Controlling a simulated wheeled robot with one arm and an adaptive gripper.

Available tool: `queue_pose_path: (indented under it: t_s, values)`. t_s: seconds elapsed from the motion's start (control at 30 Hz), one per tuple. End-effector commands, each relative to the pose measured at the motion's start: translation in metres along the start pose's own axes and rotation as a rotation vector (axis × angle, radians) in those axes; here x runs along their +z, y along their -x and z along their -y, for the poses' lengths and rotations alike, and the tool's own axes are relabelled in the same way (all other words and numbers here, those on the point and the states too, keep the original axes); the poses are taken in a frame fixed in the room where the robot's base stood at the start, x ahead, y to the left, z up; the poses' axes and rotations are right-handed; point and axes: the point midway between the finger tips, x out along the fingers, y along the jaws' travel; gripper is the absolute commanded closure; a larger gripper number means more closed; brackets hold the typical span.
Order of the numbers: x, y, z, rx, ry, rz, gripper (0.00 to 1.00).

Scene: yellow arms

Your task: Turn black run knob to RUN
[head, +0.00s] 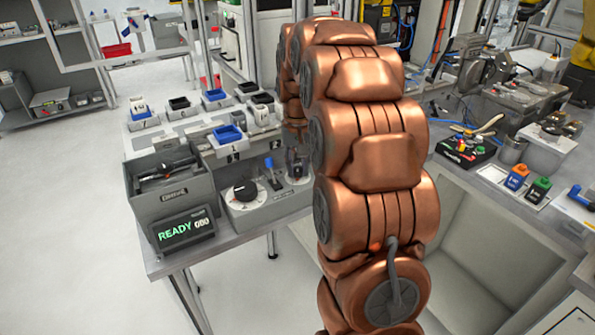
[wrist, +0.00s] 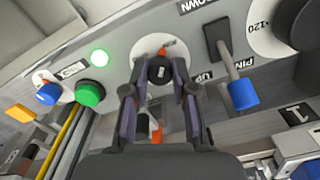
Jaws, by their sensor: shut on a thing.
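The black run knob (wrist: 160,70) sits on a round light plate on the sloped grey panel in the wrist view. A red-orange mark shows at its upper edge. My gripper (wrist: 160,83) has one finger on each side of the knob and is shut on it. In the head view my gripper (head: 297,163) is at the right end of the panel box, small and partly hidden by my copper arm. The knob itself cannot be made out there. The RUN lettering is not readable in either view.
A blue-tipped lever (wrist: 240,92) stands close right of the knob, with a large black dial (wrist: 297,25) beyond. The display (head: 185,228) reads READY. A grey bin (head: 172,190) stands behind it.

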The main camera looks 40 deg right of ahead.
Motion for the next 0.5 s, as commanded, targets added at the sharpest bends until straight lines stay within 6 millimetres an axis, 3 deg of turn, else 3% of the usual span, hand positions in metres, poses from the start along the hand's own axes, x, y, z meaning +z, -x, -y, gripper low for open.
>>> queue_pose_path:
  t_s: [0.5]
  values:
    - [0.0007,-0.0007,0.0,0.001,-0.212,0.003,1.0]
